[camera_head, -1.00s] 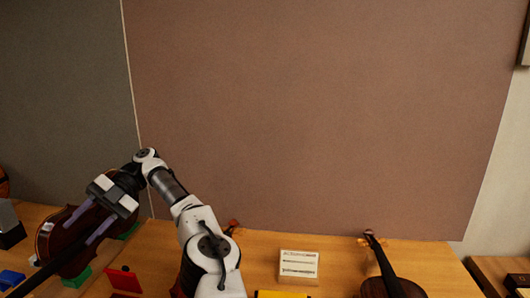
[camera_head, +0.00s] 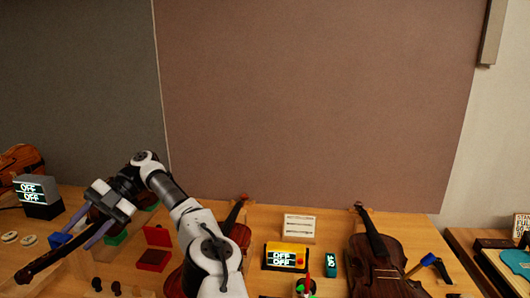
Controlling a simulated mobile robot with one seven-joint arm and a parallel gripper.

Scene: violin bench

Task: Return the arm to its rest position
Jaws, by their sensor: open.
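My arm reaches up from the bottom middle and bends left. My gripper (camera_head: 78,233) points down and to the left, with its two fingers spread apart. A dark violin lies beneath it, its neck (camera_head: 40,264) running toward the lower left. My gripper hides most of that violin's body. Whether the fingers touch it I cannot tell. No held object shows between the fingers.
Green blocks (camera_head: 112,238) and a blue block (camera_head: 60,240) lie near the violin. A red box (camera_head: 154,259) stands open. A yellow box (camera_head: 287,257) and a display box (camera_head: 38,190) read OFF. Another violin (camera_head: 376,270) lies right.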

